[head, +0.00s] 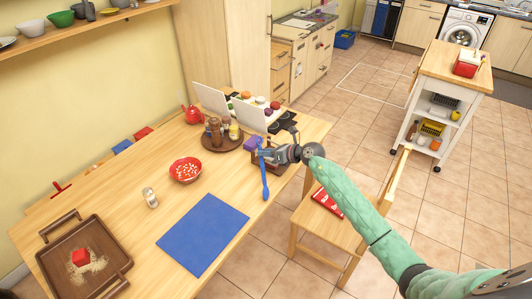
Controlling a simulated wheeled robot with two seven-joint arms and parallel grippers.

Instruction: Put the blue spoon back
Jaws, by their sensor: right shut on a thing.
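The blue spoon (264,181) hangs roughly upright, its bowl end down, over the right side of the wooden table (145,215). My right gripper (264,156) is shut on its upper part. My right arm comes in from the lower right. A purple block-like thing (252,143) shows just behind the gripper. A brown container or board (282,166) is partly hidden beneath the gripper. My left gripper is not in view.
A round brown tray (208,145) with jars and a red bowl (186,169) stand left of the spoon. A blue mat (203,234) lies in front. A brown tray (118,258) is at lower left. A wooden chair (318,232) stands at the table's right edge.

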